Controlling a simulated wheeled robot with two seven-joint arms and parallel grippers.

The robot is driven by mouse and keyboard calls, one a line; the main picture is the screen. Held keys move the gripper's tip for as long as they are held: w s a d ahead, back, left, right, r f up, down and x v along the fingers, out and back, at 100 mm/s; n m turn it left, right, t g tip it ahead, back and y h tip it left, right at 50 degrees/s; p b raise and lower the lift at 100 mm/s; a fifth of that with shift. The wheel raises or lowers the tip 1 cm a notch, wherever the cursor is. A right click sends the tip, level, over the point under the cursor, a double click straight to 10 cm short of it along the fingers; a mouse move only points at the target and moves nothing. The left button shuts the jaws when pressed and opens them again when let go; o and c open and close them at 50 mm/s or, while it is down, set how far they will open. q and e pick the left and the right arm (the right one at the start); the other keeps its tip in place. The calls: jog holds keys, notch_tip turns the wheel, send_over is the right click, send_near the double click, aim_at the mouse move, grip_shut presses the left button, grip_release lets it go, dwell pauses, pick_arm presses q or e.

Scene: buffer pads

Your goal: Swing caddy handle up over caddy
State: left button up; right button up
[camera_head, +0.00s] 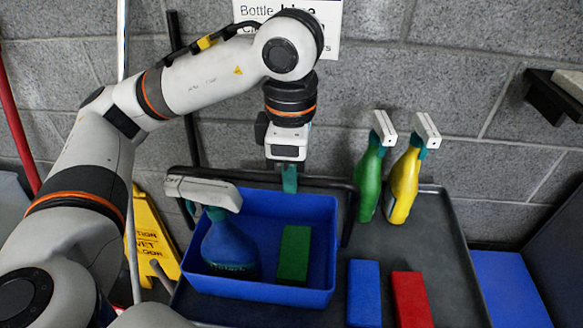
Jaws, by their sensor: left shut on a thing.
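The blue caddy (255,292) stands on a dark grey tray top. It holds a blue spray bottle (229,245) with a light trigger head and a green pad (294,254). The dark caddy handle (327,182) shows as a bar across the caddy's far side, with side arms running down at its left and right ends. Its exact tilt is hard to tell. My left gripper (289,180) points down from above, its teal fingertips shut on the handle near its middle. My right gripper is not in view.
A green spray bottle (370,180) and a yellow spray bottle (404,185) stand right of the caddy on the tray top (445,245). A blue pad (364,290) and a red pad (411,298) lie in front. A yellow floor sign (152,240) stands left; a block wall is behind.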

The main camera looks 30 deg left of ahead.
pick_arm(q)
jog(key=o, duration=0.6)
notch_tip(320, 180, up, 7)
jog(key=p, duration=0.5)
jog(key=shift+p, duration=0.4)
